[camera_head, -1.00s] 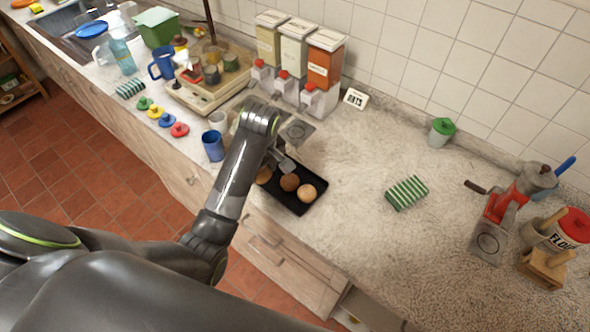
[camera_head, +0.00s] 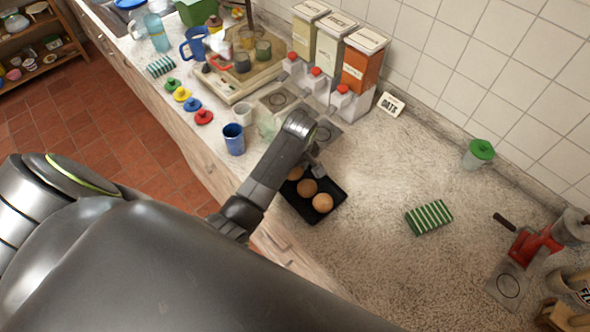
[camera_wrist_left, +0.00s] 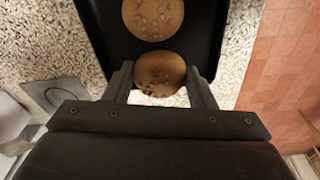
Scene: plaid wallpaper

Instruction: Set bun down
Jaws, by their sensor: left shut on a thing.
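My left gripper (camera_wrist_left: 160,82) is shut on a round brown bun (camera_wrist_left: 160,70), with one finger on each side of it. In the head view that bun (camera_head: 296,173) is at the left end of the black tray (camera_head: 337,194), partly hidden by my left arm. Two more buns, a middle one (camera_head: 307,187) and a right one (camera_head: 322,203), lie in the tray in a row with it. The wrist view shows the held bun low at the tray's near end, but whether it touches the tray floor is unclear. My right gripper is out of view.
A blue cup (camera_head: 233,140) and several coloured lids stand left of the tray, near the counter's front edge. Dispensers (camera_head: 356,75) stand behind. A green striped sponge (camera_head: 429,217) lies to the right. Bare counter lies between tray and sponge.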

